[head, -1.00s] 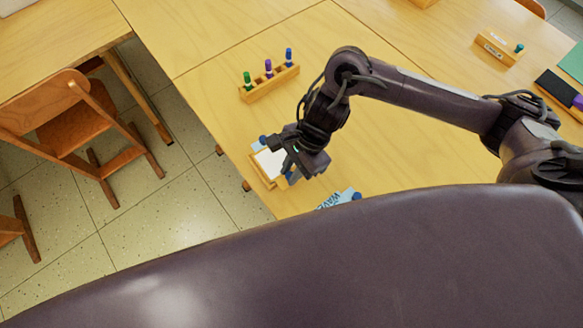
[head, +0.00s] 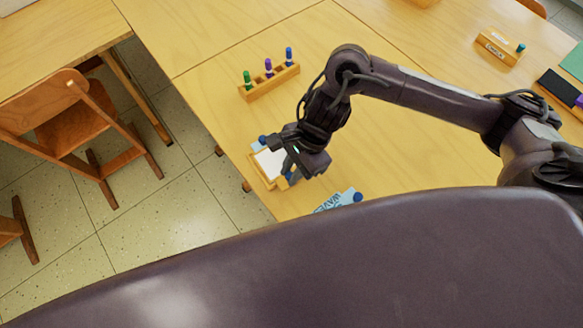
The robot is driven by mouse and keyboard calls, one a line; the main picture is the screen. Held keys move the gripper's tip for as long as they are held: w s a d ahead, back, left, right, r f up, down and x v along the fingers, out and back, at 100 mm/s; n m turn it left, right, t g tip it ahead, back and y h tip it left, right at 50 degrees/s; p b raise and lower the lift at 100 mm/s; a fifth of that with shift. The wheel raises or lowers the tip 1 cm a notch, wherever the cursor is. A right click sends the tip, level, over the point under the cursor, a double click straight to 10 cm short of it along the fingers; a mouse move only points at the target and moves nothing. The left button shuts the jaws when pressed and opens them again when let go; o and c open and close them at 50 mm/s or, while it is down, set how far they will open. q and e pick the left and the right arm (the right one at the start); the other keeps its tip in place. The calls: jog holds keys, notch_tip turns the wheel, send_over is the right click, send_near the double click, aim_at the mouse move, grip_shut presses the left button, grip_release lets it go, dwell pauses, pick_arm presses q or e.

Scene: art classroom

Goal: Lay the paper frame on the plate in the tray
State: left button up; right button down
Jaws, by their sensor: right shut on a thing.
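My right gripper (head: 290,172) points down over the small wooden tray (head: 260,172) at the table's near left edge. It is shut on the edge of the white paper frame (head: 270,161), which lies over the tray. My gripper hides the frame's right part, and I cannot tell whether it touches what is beneath. A light blue edge (head: 257,147) with a dark blue knob (head: 263,139) shows at the tray's far side; it may be the plate, mostly covered. My left gripper is not in view.
A light blue lettered piece (head: 333,204) with a blue knob lies right of the tray, partly hidden by my body. A wooden rack (head: 270,83) with green, purple and blue pegs stands behind. A wooden block (head: 497,48) and dark pad (head: 557,86) lie far right. A chair (head: 75,115) stands left.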

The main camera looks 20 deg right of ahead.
jog(key=shift+f+b, duration=0.15)
jog(key=shift+b, duration=0.7)
dwell(0.7)
dwell(0.4)
jog(key=c, duration=1.2)
grip_release()
jog(key=shift+c, duration=0.2)
jog(key=shift+o, duration=0.5)
jog(key=shift+o, duration=0.7)
